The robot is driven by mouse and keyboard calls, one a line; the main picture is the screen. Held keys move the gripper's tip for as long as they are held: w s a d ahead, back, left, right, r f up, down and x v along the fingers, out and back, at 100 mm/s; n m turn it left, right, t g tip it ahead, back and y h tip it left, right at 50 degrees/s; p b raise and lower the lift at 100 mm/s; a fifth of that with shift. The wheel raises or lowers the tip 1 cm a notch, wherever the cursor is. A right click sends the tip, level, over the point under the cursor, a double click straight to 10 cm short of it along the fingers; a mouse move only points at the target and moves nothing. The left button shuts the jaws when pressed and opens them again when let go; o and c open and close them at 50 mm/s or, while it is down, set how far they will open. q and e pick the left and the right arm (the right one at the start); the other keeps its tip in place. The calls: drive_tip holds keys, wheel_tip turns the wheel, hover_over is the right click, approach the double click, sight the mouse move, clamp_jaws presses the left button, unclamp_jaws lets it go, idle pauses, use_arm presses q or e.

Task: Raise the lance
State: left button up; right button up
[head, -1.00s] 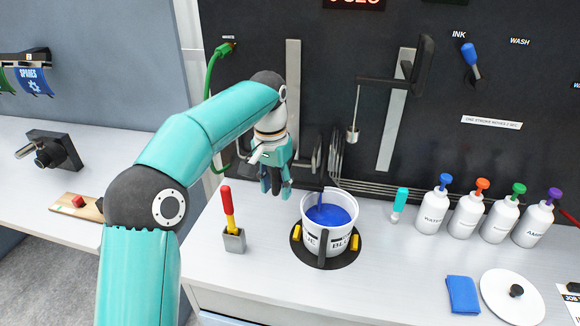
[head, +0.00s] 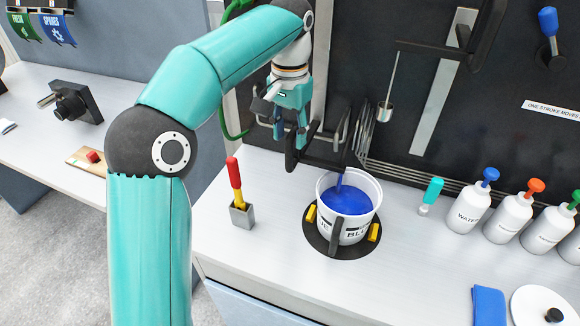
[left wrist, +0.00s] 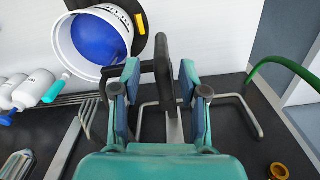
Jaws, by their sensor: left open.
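The lance shows as a dark carriage arm (head: 325,160) low on the back panel, with a thin blue-coated rod (head: 339,180) reaching down into blue ink in a white bucket (head: 348,228). An upright black handle (head: 291,158) stands at its left end. My left gripper (head: 290,132) is open, pointing down over this handle. In the left wrist view, the handle (left wrist: 163,65) stands between the two spread fingers (left wrist: 160,90), with gaps visible on both sides. The bucket (left wrist: 125,15) is at upper left there. My right gripper is not in view.
A red-and-yellow tool (head: 235,180) stands in a grey holder left of the bucket. A green hose (head: 228,95) runs behind my arm. Several white bottles (head: 468,208) line the right. A second hanging carriage (head: 440,50) is at upper right.

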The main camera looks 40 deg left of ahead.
sight(289, 162)
use_arm(q)
wheel_tip(289, 162, down, 8)
drive_tip(key=shift+s+b, duration=0.15)
drive_tip(key=shift+b, duration=0.25)
clamp_jaws()
